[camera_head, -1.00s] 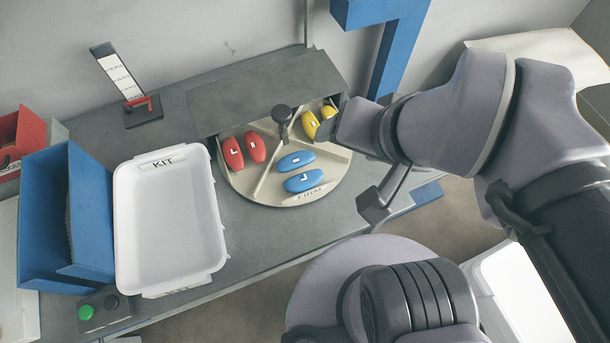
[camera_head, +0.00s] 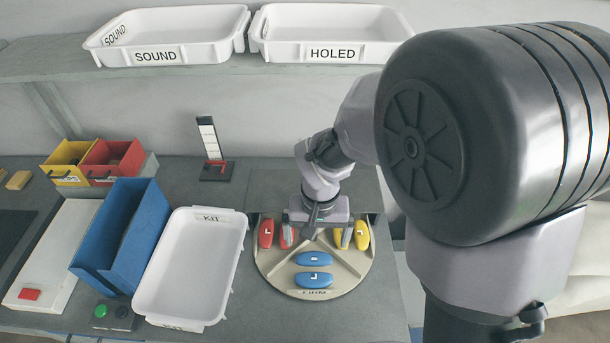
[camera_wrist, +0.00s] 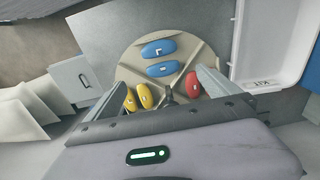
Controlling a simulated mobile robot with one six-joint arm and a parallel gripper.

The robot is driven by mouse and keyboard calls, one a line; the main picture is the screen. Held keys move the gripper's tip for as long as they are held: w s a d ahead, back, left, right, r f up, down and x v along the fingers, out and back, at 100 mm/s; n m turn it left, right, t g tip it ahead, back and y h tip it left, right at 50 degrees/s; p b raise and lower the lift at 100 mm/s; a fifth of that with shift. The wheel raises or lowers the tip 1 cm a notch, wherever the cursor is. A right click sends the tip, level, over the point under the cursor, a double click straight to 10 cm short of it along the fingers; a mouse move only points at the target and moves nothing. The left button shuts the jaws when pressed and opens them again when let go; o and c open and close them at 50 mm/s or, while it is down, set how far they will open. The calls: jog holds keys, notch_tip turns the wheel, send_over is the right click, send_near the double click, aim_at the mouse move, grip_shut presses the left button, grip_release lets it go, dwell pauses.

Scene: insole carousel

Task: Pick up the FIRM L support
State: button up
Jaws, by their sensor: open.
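The round cream carousel (camera_head: 345,277) has a label at its front rim that seems to read FIRM. Two blue supports lie in its front compartment. The one nearer the rim (camera_head: 314,280) is marked L; it shows in the wrist view as the farther blue one (camera_wrist: 158,48). The other blue support (camera_head: 314,259) lies just behind it; its letter is unclear. My gripper (camera_head: 311,230) is above the back of the carousel, pointing down, empty. In the wrist view its open fingers (camera_wrist: 166,84) straddle the centre knob region, with both blue supports beyond them.
Red supports (camera_head: 266,233) lie at the carousel's left and yellow ones (camera_head: 362,235) at its right, close to my gripper. A white KIT tray (camera_head: 238,250) stands left of it. White SOUND (camera_head: 168,35) and HOLED (camera_head: 330,33) trays sit on the shelf above.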

jog(key=b, duration=0.4)
send_over(314, 278)
jog(key=f, duration=1.2)
jog(key=shift+w+a+f, duration=0.1)
jog(key=shift+w+f, duration=0.25)
jog(key=shift+w, duration=0.05)
jog(key=f+b, duration=0.1)
jog(key=f, duration=0.2)
jog(key=s+f+b, duration=0.1)
jog(key=f, duration=0.1)
jog(key=shift+f+b, duration=0.3)
jog(key=shift+f, duration=0.05)
jog(key=shift+r, duration=0.1)
jog(key=c, duration=1)
